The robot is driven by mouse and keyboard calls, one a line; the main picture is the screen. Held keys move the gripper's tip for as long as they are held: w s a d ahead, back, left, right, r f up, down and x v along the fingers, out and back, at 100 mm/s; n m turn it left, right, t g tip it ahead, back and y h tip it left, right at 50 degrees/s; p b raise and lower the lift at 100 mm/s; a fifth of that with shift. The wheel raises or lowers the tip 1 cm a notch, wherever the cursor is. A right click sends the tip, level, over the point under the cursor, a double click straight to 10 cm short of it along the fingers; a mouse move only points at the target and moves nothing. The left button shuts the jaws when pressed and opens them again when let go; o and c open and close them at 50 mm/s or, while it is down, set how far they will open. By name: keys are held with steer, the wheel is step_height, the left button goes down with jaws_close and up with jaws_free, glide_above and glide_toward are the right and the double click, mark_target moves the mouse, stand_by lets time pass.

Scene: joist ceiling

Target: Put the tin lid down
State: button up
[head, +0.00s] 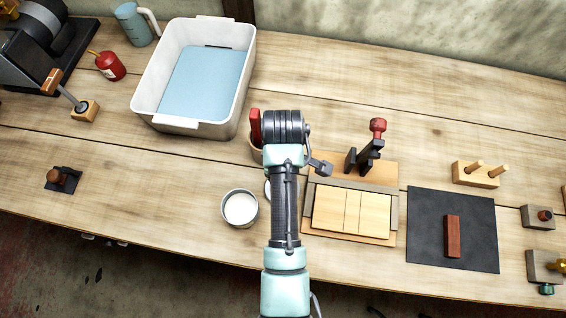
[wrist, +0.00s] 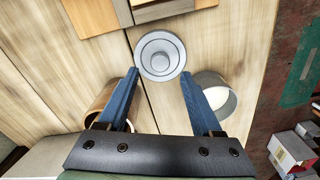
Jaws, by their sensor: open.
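The tin lid (wrist: 160,55) is a round grey disc with a raised knob. In the wrist view it appears to lie flat on the bench, knob up, just beyond and between my fingertips. My gripper (wrist: 160,74) is open, its two blue fingers apart with nothing between them. The open tin (wrist: 219,96) with white contents stands right of the right finger; it also shows in the head view (head: 240,208), left of my arm. In the head view my arm hides the gripper and nearly all of the lid.
A brown round container (wrist: 103,104) stands by the left finger. A wooden board (head: 352,210) with a dark-framed block lies right of my arm, then a black mat (head: 425,230) with a red-brown bar. A white tub (head: 246,80) stands behind left. The front-left bench is mostly clear.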

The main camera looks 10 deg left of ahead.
steer(key=w+r+m+t, duration=0.2)
steer(key=w+r+t, duration=0.25)
steer(key=r, duration=0.65)
steer(key=w+r+m+t, duration=0.2)
steer(key=w+r+t, duration=0.3)
steer(key=r, duration=0.6)
steer(key=w+r+m+t, duration=0.25)
steer(key=w+r, duration=0.45)
steer(key=r, duration=0.4)
steer(key=s+d+r+m+t, duration=0.1)
steer(key=s+r+t, duration=0.15)
steer(key=r, duration=0.55)
steer(key=s+r+m+t, duration=0.15)
steer(key=r+t, duration=0.25)
steer(key=r, duration=0.4)
steer(key=s+d+r+m+t, duration=0.1)
steer(key=r+m+t, duration=0.15)
steer(key=r, duration=0.55)
steer(key=s+d+r+m+t, duration=0.1)
steer(key=s+r+m+t, duration=0.1)
steer(key=s+r+t, duration=0.4)
steer(key=s+r, duration=0.4)
steer(key=r, duration=0.2)
steer(key=shift+s+d+m, duration=0.2)
steer(key=shift+d+m, duration=0.15)
